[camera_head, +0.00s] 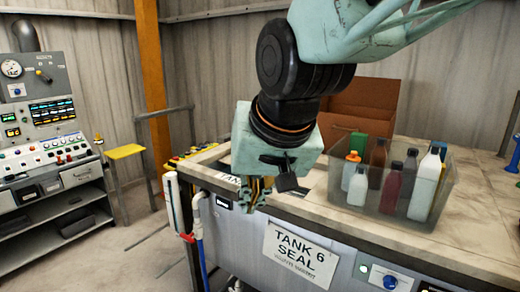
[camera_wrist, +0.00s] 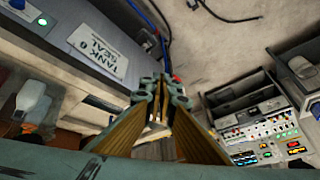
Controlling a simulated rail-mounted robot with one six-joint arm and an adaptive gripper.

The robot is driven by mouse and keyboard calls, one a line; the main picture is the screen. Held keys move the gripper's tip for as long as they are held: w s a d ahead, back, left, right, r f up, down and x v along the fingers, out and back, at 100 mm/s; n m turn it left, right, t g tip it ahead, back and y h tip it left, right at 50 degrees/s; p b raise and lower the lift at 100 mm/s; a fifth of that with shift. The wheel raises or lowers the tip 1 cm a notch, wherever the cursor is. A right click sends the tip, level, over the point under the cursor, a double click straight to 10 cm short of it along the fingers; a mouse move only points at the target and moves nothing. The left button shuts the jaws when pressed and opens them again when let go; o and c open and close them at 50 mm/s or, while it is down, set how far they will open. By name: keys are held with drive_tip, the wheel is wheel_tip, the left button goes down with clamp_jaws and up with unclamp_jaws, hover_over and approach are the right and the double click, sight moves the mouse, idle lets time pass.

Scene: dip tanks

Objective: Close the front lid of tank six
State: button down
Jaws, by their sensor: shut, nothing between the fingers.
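Tank six (camera_head: 230,235) is a grey tank with a pale top, at the lower middle and right of the head view. Its front bears a white "TANK 6 SEAL" sign (camera_head: 300,254); the sign also shows at the upper left of the wrist view (camera_wrist: 98,42). My gripper (camera_head: 257,195) is over the tank's front left edge, pointing down, with its fingertips together and nothing between them. The fingers also show in the wrist view (camera_wrist: 161,88). My arm hides part of the tank top, and I cannot make out the front lid clearly.
A clear bin (camera_head: 386,210) of bottles stands on the top to the right, with a brown box (camera_head: 365,104) behind it. A white pipe (camera_head: 174,202) stands at the tank's left corner.

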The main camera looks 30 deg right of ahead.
drive_tip(key=s+a+n+g, duration=0.1)
drive_tip(key=s+a+n, duration=0.1)
drive_tip(key=s, duration=0.7)
drive_tip(key=s+a+f+n+g, duration=0.1)
drive_tip(key=s+a+n, duration=0.1)
drive_tip(key=s, duration=0.7)
drive_tip(key=shift+s+f+y, duration=0.25)
drive_tip(key=shift+y, duration=0.05)
drive_tip(key=shift+w, duration=0.1)
